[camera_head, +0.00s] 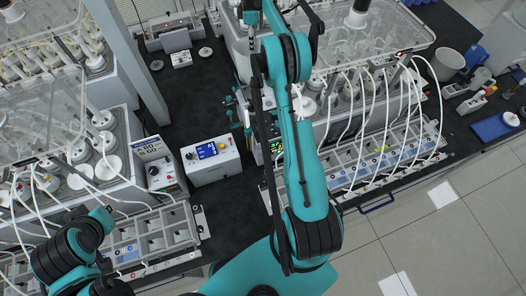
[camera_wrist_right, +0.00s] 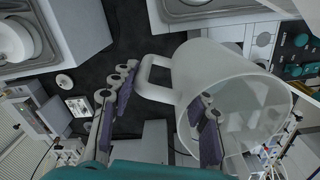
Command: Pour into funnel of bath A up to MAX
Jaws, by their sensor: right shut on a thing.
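In the right wrist view my right gripper (camera_wrist_right: 163,112) is shut on a white translucent jug (camera_wrist_right: 190,75). The jug's loop handle points left toward the fingers, and its wide mouth faces the lower right. The level inside it cannot be made out. In the head view my right gripper (camera_head: 243,112) is at the centre, partly hidden by my arm; the jug cannot be made out there. A white funnel-like cup (camera_head: 358,12) stands on the right-hand bath's clear lid, and another (camera_head: 12,10) on the left-hand one. I cannot tell which bath is A, nor see a MAX mark. My left gripper is out of view.
White control boxes (camera_head: 211,160) stand on the dark bench between the baths. Racks with tubes (camera_head: 375,160) line the right bath's front. A grey-white pot (camera_head: 447,64) and a blue tray (camera_head: 493,127) stand at the right. Open floor (camera_head: 440,235) lies at lower right.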

